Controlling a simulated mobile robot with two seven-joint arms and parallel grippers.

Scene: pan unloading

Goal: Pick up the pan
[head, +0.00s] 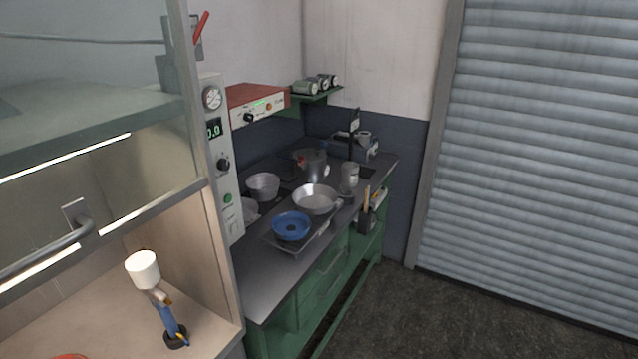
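A silver metal pan (314,200) rests on the dark counter, its short handle pointing right. A blue round pan or bowl (291,227) sits in front of it, on a flat burner-like plate (283,243) near the counter's front edge. Which of the two the task means, I cannot tell. Neither of my grippers is in view, and nothing is seen holding either pan.
The counter (262,280) is bare at its near end. A metal pot (263,185) and cups stand behind the pans. A glass-fronted hood at left holds a blue-and-white tool (160,300). Dark floor (450,310) lies open before a shutter (540,150).

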